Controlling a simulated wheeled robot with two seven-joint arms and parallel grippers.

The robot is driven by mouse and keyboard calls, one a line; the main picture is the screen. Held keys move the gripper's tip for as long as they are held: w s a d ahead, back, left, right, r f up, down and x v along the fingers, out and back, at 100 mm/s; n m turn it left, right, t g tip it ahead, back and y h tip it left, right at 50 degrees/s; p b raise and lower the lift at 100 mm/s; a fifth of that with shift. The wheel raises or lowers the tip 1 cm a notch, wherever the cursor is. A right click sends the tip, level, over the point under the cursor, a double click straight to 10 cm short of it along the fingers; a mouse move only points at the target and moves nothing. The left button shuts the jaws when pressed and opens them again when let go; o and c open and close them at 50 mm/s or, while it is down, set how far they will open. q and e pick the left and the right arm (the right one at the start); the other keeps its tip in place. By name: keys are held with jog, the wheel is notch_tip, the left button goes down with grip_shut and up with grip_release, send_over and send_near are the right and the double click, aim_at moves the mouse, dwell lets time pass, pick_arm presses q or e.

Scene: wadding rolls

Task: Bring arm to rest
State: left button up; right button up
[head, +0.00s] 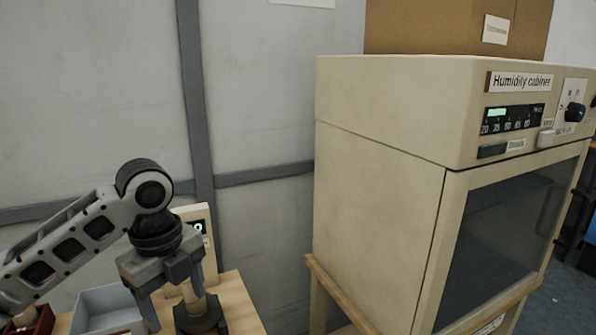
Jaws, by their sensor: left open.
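My left arm comes in from the left, and its gripper (174,308) points down over a small wooden table (244,302). Its two fingers are apart, so it is open. A dark round object (203,318) stands on the table at the right finger; I cannot tell whether they touch. No wadding roll can be made out. My right gripper is not in view.
A grey-blue tray (92,304) and a red box (42,322) are left of the gripper. A device with a green display (201,221) stands behind it. A beige humidity cabinet (380,215), door closed, fills the right, with a cardboard box (425,28) on top.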

pick_arm(q)
jog(key=s+d+f+n+t+h, duration=0.1)
jog(key=s+d+f+n+h, duration=0.1)
jog(key=s+d+f+n, duration=0.4)
jog(key=s+d+f+n+t+h, duration=0.15)
jog(key=s+f+n, duration=0.3)
jog(key=f, duration=0.45)
jog(key=s+a+f+n+y, duration=0.35)
jog(key=s+a+n, duration=0.55)
jog(key=s+n, duration=0.3)
jog(key=w+d+f+t+h, duration=0.1)
jog(key=w+d+f+t, duration=0.1)
jog(key=f, duration=0.3)
jog(key=w+d+f+t+h, duration=0.1)
jog(key=w+d+f+t, duration=0.1)
jog(key=f+t, duration=0.3)
jog(key=shift+w+d+f, duration=0.2)
jog(key=shift+w+d, duration=0.2)
jog(key=shift+w, duration=0.1)
jog(key=shift+m, duration=0.25)
